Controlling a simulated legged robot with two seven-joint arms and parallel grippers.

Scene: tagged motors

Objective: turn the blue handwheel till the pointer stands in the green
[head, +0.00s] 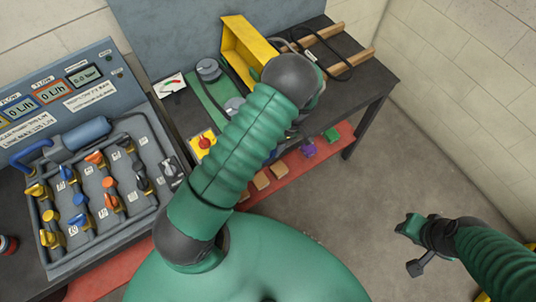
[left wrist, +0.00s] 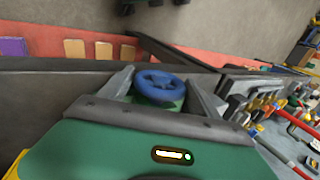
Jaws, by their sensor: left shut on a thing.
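The blue handwheel (left wrist: 158,88) shows in the left wrist view between the two grey fingers of my left gripper (left wrist: 163,98), which is shut on it. In the head view my own left arm hides the handwheel and most of that gripper. A small white gauge card (head: 170,84) with red and green marks stands on the bench; its pointer is too small to read.
A yellow bin (head: 246,52) and a wooden-railed rack (head: 325,45) stand at the back of the bench. A red knob on a yellow plate (head: 204,143) is left of my arm. A valve panel (head: 100,195) fills the left. The floor (head: 350,210) is clear.

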